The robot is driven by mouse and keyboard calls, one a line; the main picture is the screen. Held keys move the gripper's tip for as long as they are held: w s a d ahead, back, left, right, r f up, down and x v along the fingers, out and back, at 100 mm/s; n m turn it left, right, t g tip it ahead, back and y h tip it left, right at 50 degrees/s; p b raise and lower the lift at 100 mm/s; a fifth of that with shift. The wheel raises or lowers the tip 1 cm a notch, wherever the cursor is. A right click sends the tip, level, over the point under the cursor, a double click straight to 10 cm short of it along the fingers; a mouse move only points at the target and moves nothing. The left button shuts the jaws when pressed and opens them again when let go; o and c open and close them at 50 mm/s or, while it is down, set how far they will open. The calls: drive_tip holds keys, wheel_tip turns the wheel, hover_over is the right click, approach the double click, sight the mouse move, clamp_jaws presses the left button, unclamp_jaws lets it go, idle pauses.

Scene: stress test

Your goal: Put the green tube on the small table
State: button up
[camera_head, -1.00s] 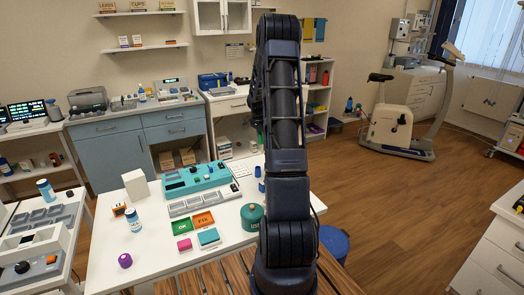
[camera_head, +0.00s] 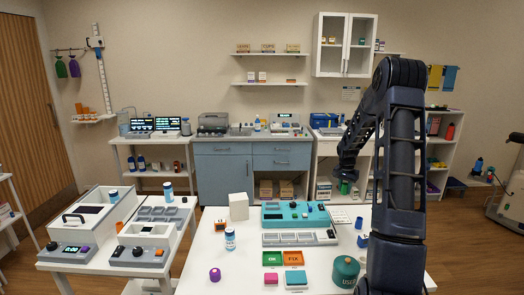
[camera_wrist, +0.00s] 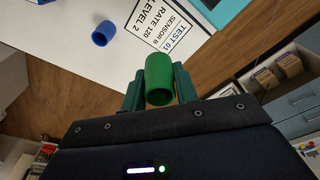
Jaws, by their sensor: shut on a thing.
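The green tube (camera_wrist: 159,78) is a short hollow cylinder, held between the two dark green fingers of my gripper (camera_wrist: 158,92) in the wrist view. Its open end faces the wrist camera. In the head view my gripper (camera_head: 345,178) hangs down beyond the back right of the white table (camera_head: 205,262), and a bit of green shows at its tip. A smaller white table (camera_head: 62,268) stands at the left and carries grey devices. I cannot tell for sure which table is the small one.
The white table holds a teal device (camera_head: 295,214), a green canister (camera_head: 345,271), a white-blue bottle (camera_head: 230,239), a purple knob (camera_head: 215,274) and coloured blocks. Blue-grey cabinets (camera_head: 220,170) line the back wall.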

drive_tip(key=s+a+f+n, duration=0.1)
drive_tip(key=a+n, duration=0.1)
drive_tip(key=a, duration=0.2)
drive_tip(key=a+f+n, duration=0.2)
drive_tip(key=a+n, duration=0.1)
drive_tip(key=a, duration=0.2)
drive_tip(key=s+a+f+n+y, duration=0.1)
drive_tip(key=a+f+n, duration=0.1)
drive_tip(key=a+n, duration=0.1)
drive_tip(key=shift+s+a+f+t, duration=0.2)
drive_tip(key=shift+s+a+t, duration=0.1)
drive_tip(key=shift+a, duration=0.4)
drive_tip(key=s+a+r, duration=0.5)
drive_tip(key=s+r, duration=0.3)
drive_tip(key=s, duration=0.2)
wheel_tip(320, 180, up, 3)
hover_over(308, 249)
drive_tip(key=f, duration=1.9)
drive_tip(key=shift+s+f, duration=0.2)
drive_tip(key=shift+f, duration=0.1)
drive_tip(key=o, duration=0.9)
drive_tip(key=shift+o, duration=0.2)
